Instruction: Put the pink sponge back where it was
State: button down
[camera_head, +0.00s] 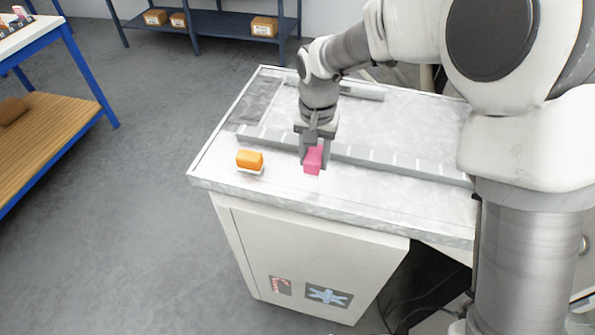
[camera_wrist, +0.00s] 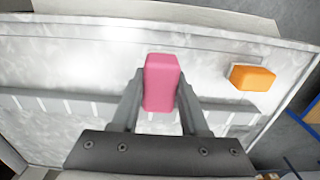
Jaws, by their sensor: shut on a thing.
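The pink sponge (camera_head: 314,160) is a small block held between the fingers of my gripper (camera_head: 312,160), over the light worktop (camera_head: 400,198). In the wrist view the pink sponge (camera_wrist: 161,84) stands out between the two grey fingers of my gripper (camera_wrist: 161,98), which are shut on it. I cannot tell whether its lower end touches the worktop or hangs just above it. An orange sponge (camera_head: 249,158) lies on a thin white base to the left of the pink one. It also shows at the right in the wrist view (camera_wrist: 252,77).
A grey strip with pale dividing marks (camera_head: 380,157) runs along the worktop behind the pink sponge. A dark grey panel (camera_head: 258,100) lies at the back left. The worktop between the two sponges is clear. A blue-framed bench (camera_head: 60,125) stands apart at the left.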

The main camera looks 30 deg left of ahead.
aim_at(298, 183)
jog(key=a+f, duration=0.1)
jog(key=a, duration=0.1)
jog(key=s+a+f, duration=0.1)
jog(key=shift+a+f, duration=0.2)
jog(key=shift+a, duration=0.15)
jog(key=shift+w+f+p, duration=0.1)
jog(key=shift+f+p, duration=0.3)
jog(key=shift+f, duration=1.5)
jog(key=shift+f, duration=0.1)
jog(key=shift+c, duration=2.1)
grip_release()
notch_tip(298, 183, up, 12)
